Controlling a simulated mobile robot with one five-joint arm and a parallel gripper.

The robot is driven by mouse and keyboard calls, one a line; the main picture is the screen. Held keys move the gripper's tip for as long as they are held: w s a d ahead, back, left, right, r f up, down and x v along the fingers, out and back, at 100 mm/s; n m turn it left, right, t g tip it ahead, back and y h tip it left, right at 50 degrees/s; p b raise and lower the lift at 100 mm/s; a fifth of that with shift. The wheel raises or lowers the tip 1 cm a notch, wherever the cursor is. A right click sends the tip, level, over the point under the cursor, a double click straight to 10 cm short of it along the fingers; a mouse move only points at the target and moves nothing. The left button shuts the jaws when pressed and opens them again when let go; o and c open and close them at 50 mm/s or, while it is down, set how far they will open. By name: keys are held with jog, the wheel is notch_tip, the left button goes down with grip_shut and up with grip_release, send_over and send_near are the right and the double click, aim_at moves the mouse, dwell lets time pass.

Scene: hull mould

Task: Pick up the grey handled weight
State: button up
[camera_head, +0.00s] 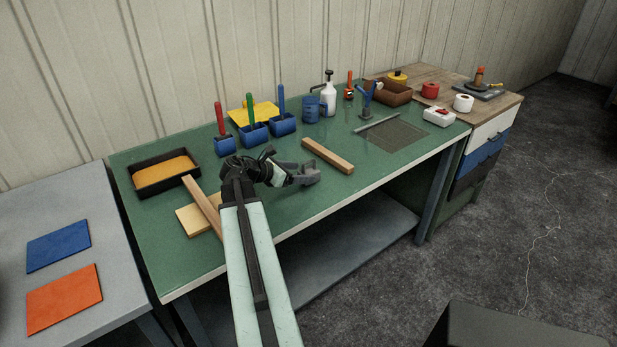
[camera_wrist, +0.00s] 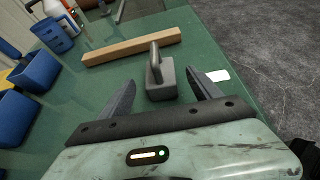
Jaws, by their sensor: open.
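The grey handled weight (camera_wrist: 161,84) stands on the green table in the wrist view, a block with an upright loop handle on top. My gripper (camera_wrist: 160,90) is open, with one finger to the left of the weight and one to the right. Clear gaps show between the fingers and the weight. In the head view my gripper (camera_head: 308,174) is above the table's front part, and I cannot clearly tell the weight from the gripper there.
A wooden bar (camera_head: 328,155) lies just beyond the weight. Blue holders with coloured handles (camera_head: 254,131) stand farther back. A black tray (camera_head: 163,173) and wooden pieces (camera_head: 203,207) lie to the left. The green table (camera_head: 285,218) is bare near its front edge.

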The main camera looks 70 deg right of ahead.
aim_at(305, 172)
jog(key=b+x, duration=0.1)
jog(key=x, duration=0.3)
jog(key=shift+s+d+f, duration=0.15)
jog(key=shift+d, duration=0.05)
grip_shut()
notch_tip(305, 172, up, 10)
jog(key=p, duration=0.9)
jog(key=shift+p, duration=0.3)
